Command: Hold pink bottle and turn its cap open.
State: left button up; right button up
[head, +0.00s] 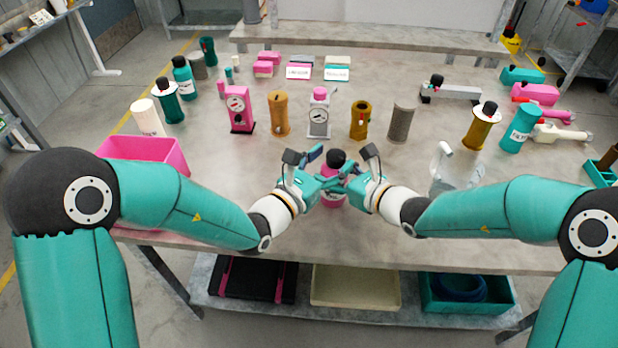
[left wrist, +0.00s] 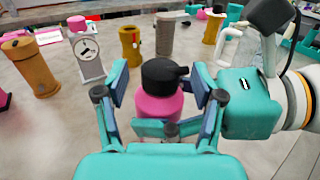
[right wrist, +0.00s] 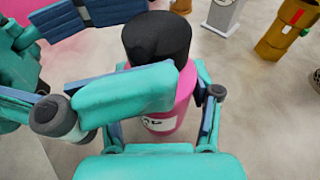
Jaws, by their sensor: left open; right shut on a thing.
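The pink bottle (right wrist: 172,118) with its black cap (right wrist: 156,38) stands upright near the front edge of the table, between my two grippers. The bottle also shows in the left wrist view (left wrist: 158,105), with the cap (left wrist: 160,76) on it. My right gripper (right wrist: 160,105) is shut on the bottle's body, below the cap. My left gripper (left wrist: 160,110) is open, with its fingers apart on either side of the bottle. In the head view the fingers partly hide the bottle (head: 332,198), and the cap (head: 336,158) shows above them.
A pink bin (head: 150,150) stands at the left table edge. A clear pitcher (head: 455,170) stands right of the grippers, near my right forearm. A row of gauges and cylinders, including a grey gauge (head: 319,115), stands behind the bottle. Some bare tabletop lies between.

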pick_arm(q)
jog(key=v, duration=1)
jog(key=shift+w+f, duration=0.1)
jog(key=w+d+r+m+g+h, duration=0.3)
jog(key=d+r+m+g+h, duration=0.4)
jog(key=r+h, duration=0.4)
jog(key=w+a+f+m+g+y, duration=0.1)
jog(key=w+a+f+m+g, duration=0.1)
jog(key=w+a+f+g, duration=0.3)
jog(key=w+a+f+m+g+y, duration=0.2)
jog(key=f, duration=0.4)
jog(key=shift+d+f, duration=0.2)
jog(key=shift+d, duration=3.25)
jog(key=shift+c, duration=0.3)
